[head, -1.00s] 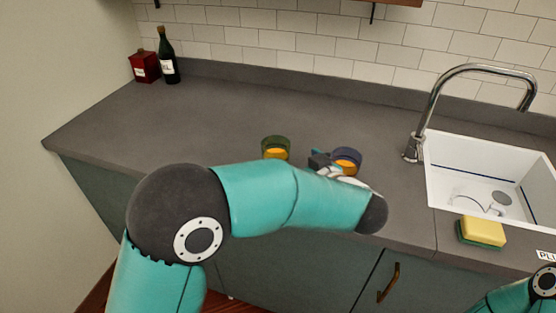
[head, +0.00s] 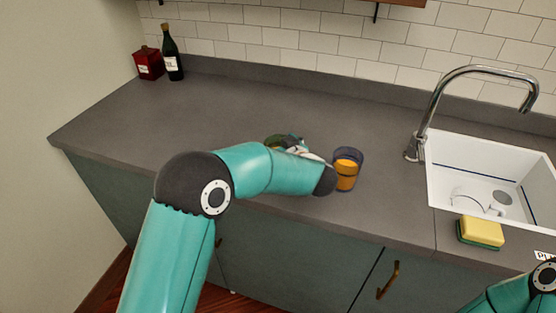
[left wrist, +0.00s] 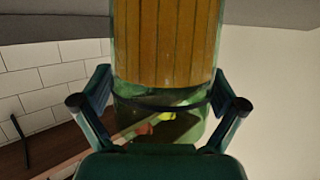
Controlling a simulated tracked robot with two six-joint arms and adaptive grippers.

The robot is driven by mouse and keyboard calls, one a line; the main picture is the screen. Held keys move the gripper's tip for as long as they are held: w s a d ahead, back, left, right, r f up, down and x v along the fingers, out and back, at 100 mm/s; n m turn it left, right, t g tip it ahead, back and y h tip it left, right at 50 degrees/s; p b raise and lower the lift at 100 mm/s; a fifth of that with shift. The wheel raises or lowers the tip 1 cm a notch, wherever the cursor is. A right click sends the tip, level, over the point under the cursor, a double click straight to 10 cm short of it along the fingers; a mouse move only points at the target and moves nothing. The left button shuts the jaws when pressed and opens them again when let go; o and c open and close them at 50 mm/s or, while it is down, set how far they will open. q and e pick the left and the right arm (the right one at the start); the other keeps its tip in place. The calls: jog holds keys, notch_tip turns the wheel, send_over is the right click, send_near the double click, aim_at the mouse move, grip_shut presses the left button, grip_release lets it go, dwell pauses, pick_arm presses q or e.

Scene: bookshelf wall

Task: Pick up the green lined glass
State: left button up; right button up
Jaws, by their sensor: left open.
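The green lined glass (head: 274,141) holds an orange drink and stands on the counter. In the head view it is mostly hidden behind my left arm and gripper (head: 290,143). In the left wrist view the green glass (left wrist: 165,45) fills the upper middle, with vertical lines over the orange drink. The open left gripper (left wrist: 160,100) has one finger on each side of it. I cannot tell whether the fingers touch it. My right gripper is out of view; only part of the right arm shows at the lower right.
A blue-rimmed glass (head: 347,169) with orange drink stands just right of my left wrist. A sink (head: 440,165) with a faucet (head: 432,110) and a sponge (head: 480,233) are at the right. A dark bottle (head: 172,55) and red box (head: 148,64) stand back left. The left counter is clear.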

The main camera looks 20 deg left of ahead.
pick_arm(q)
jog(key=shift+w+a, duration=0.15)
jog(key=c, duration=1.5)
jog(key=shift+r, duration=0.15)
notch_tip(320, 180, up, 20)
jog(key=shift+f+p, duration=0.1)
jog(key=shift+p, duration=0.8)
